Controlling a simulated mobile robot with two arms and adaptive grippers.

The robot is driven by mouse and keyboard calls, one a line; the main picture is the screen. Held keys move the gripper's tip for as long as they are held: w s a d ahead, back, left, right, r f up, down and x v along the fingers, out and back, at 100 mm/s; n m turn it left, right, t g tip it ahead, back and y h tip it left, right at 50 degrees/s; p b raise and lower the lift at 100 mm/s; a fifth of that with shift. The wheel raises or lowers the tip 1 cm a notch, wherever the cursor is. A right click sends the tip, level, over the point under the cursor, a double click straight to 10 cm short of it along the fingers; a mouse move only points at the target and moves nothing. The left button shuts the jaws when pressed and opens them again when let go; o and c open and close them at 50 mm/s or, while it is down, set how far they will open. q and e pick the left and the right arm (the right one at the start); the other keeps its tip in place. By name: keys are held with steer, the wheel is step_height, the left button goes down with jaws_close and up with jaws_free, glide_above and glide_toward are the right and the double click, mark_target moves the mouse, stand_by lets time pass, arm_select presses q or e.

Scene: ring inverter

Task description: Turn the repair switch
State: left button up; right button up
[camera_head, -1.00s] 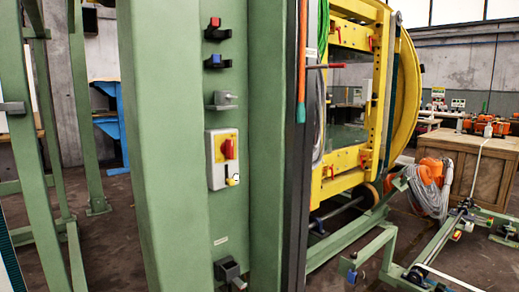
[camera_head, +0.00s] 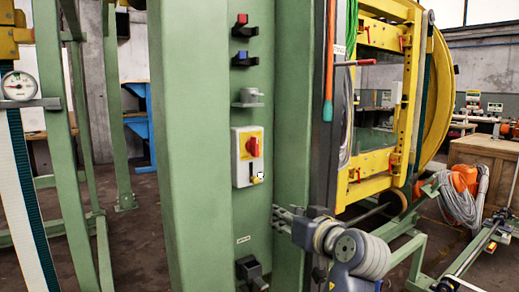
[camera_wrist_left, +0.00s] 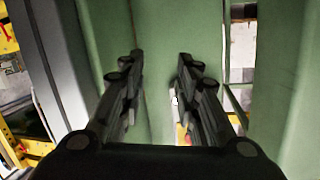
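The repair switch looks to be the red rotary knob (camera_head: 253,147) on a yellow plate of a pale switch box (camera_head: 243,175), mounted on the green column (camera_head: 205,120). A small yellow part (camera_head: 257,178) sits at the box's lower edge. My left gripper (camera_head: 281,219) is in front of the column, below and right of the box. In the left wrist view, its two black fingers (camera_wrist_left: 160,60) are spread with nothing between them. A red and yellow patch, probably the switch, shows partly hidden behind the right finger. My right gripper is not in view.
A red button (camera_head: 241,19), a blue button (camera_head: 242,57) and a grey bracket (camera_head: 249,97) are above the box. A black fitting (camera_head: 250,270) is below. A dark post (camera_head: 322,120) and yellow machine (camera_head: 405,95) stand to the right.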

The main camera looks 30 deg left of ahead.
mark_target(257, 145)
arm_select(q)
steer(key=s+d+r+n+g+y, duration=0.1)
steer(key=s+r+n+y, duration=0.1)
steer(key=r, duration=0.6)
steer(key=s+d+r+n+y, duration=0.1)
steer(key=r+n+y, duration=0.1)
steer(key=r, duration=0.5)
steer(key=x, duration=0.3)
steer(key=b+x, duration=0.1)
steer(key=x, duration=0.7)
steer(key=shift+s+a, duration=0.15)
steer(key=shift+s, duration=0.15)
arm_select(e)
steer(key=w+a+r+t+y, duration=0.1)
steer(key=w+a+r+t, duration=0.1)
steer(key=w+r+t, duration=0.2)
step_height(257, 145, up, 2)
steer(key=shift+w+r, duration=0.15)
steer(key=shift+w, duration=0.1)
arm_select(q)
steer(key=shift+g, duration=0.3)
jaws_close()
